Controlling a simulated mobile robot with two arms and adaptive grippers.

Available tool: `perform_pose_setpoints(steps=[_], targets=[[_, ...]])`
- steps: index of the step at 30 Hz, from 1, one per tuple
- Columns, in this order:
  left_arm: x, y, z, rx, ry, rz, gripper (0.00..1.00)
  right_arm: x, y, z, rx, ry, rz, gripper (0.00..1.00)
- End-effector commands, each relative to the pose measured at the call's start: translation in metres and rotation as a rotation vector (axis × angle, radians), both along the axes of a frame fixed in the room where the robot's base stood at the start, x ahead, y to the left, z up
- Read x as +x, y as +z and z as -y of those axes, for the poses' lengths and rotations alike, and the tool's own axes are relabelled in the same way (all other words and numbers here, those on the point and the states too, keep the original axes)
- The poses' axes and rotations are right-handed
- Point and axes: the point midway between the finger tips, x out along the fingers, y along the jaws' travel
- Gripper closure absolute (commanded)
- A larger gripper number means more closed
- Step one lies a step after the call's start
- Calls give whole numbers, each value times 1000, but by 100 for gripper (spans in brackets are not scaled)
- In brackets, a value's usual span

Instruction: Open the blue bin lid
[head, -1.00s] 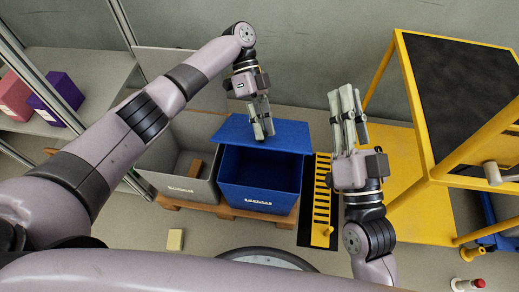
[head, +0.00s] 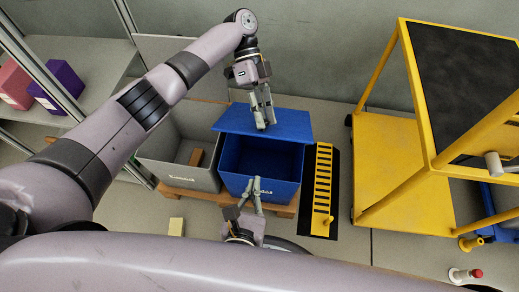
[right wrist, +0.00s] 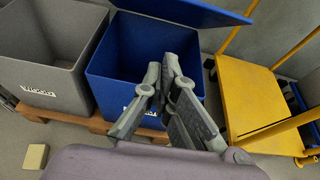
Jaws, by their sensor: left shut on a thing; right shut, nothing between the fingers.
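The blue bin (head: 262,165) stands on a wooden pallet, and its dark inside shows in the head view. Its blue lid (head: 285,123) is tilted up along the back edge, leaving the front of the bin uncovered. My left gripper (head: 264,118) is at the lid, shut on it. My right gripper (head: 254,188) is shut and empty, low in front of the bin's front wall. In the right wrist view the bin (right wrist: 118,65) and the raised lid (right wrist: 190,8) show behind the right fingers (right wrist: 168,75), which hide part of the front label.
A grey open bin (head: 183,178) stands left of the blue bin. A yellow-and-black slotted strip (head: 322,185) lies to its right. A yellow cart (head: 385,145) stands further right. A small yellow block (head: 176,227) lies on the floor at front left.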

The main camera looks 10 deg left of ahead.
Motion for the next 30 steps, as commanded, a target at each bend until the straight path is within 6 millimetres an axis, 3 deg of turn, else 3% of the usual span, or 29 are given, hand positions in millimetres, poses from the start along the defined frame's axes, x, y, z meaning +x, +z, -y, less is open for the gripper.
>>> perform_pose_setpoints(steps=[5, 18, 24, 30], targets=[[0, 0, 0, 0, -1, -1, 100, 10, -9, -2, 19, -5, -16, 100], [0, 0, 0, 0, -1, -1, 100, 94, -40, -2, 15, -4, -13, 100], [0, 0, 0, 0, -1, -1, 100, 108, -14, -2, 18, -5, -13, 100], [0, 0, 0, 0, -1, -1, 100, 113, -7, -2, 16, -4, -16, 100]])
